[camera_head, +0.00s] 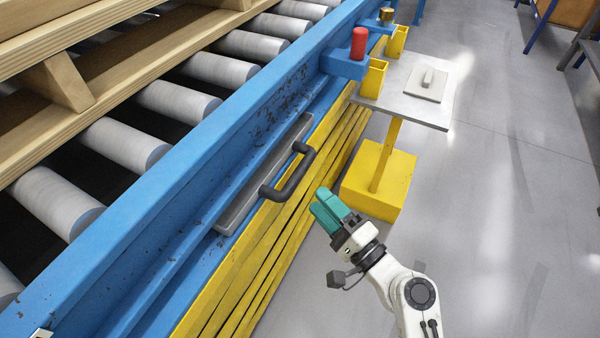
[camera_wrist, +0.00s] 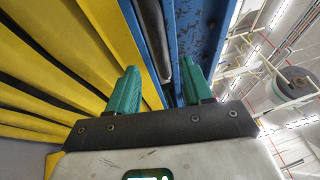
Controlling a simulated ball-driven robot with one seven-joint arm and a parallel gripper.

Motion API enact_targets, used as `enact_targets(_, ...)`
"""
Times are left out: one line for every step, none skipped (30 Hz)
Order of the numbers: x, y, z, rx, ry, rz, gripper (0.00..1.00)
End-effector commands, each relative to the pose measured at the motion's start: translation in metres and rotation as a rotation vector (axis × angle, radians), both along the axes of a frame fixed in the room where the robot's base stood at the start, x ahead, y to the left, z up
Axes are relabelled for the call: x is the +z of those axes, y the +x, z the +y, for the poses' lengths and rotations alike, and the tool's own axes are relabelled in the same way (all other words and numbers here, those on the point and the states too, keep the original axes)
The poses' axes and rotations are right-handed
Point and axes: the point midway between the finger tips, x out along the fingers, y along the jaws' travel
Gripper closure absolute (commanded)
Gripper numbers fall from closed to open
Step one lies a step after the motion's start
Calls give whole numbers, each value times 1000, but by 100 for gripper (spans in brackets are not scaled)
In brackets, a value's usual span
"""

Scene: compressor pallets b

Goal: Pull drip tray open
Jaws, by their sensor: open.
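The drip tray (camera_head: 236,205) shows as a narrow grey front set in the side of the blue conveyor frame. A dark bar handle (camera_head: 290,180) stands out from its front. My gripper (camera_head: 328,205) has teal fingers and is just right of the handle in the head view, apart from it and empty. In the wrist view, the two teal fingers of my gripper (camera_wrist: 160,85) are spread, with a dark bar (camera_wrist: 153,35), likely the handle or tray front, beyond them. How far the tray stands out is hard to tell.
Yellow slats (camera_head: 255,250) run below the blue frame (camera_head: 200,165). A grey stand table (camera_head: 405,95) on a yellow base (camera_head: 378,180) is close beyond my gripper. A red cylinder (camera_head: 358,43) sits on a frame bracket. Grey floor (camera_head: 510,220) is clear to the right.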

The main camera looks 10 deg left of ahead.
Motion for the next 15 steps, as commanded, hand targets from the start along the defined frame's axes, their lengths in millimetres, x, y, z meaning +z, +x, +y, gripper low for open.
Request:
enact_targets(3,6,8,2,0,-3,49)
enact_targets(4,10,12,3,-1,-4,49)
enact_targets(5,15,17,4,-1,-3,49)
enact_targets(6,19,21,2,0,-3,49)
enact_targets(7,22,25,2,-1,-4,49)
enact_targets(8,27,31,4,-1,-3,49)
enact_targets(9,31,35,4,-2,-4,49)
enact_targets(10,34,38,3,-2,-4,49)
enact_targets(11,39,43,2,-2,-3,49)
enact_targets(12,41,46,2,-1,-3,49)
enact_targets(12,44,50,4,-2,-2,49)
enact_targets(13,48,53,4,-2,-2,49)
enact_targets(13,50,55,2,-2,-3,49)
enact_targets(14,52,57,2,-3,-2,49)
enact_targets(14,54,59,1,-3,-2,49)
